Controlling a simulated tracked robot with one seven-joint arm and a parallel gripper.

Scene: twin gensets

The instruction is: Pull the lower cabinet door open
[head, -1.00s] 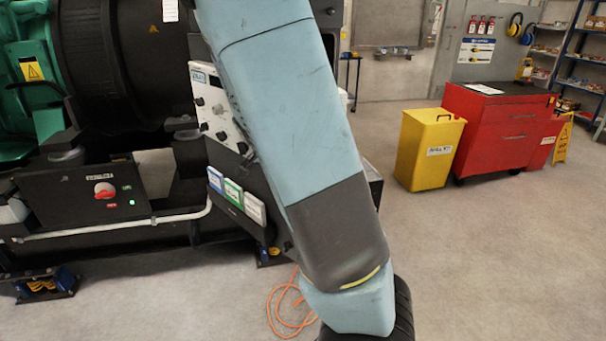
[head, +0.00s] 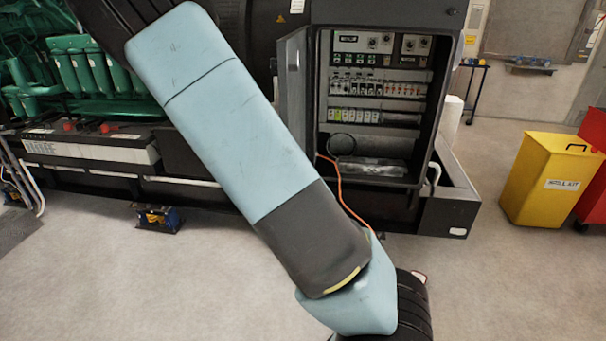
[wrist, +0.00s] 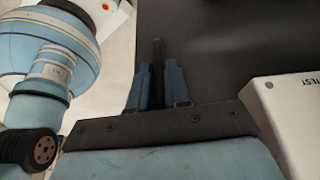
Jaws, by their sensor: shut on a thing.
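In the wrist view, my gripper (wrist: 157,88) is shut, its two blue-padded fingers on either side of a narrow dark bar (wrist: 157,55). The bar stands against a broad dark panel (wrist: 230,45); it looks like a handle, but I cannot tell which door it belongs to. In the head view, a dark cabinet (head: 445,100) stands open, with meters, rows of breakers and wiring inside. Its grey door (head: 294,85) is swung out at the left. My gripper is out of the head view, and my arm hides part of the cabinet's lower left.
A white box marked TEST (wrist: 290,110) is close at the right of my gripper. An orange cable (head: 343,195) hangs below the cabinet. A yellow bin (head: 545,180) and part of a red cabinet (head: 592,190) stand at the right. The grey floor (head: 500,290) in front is clear.

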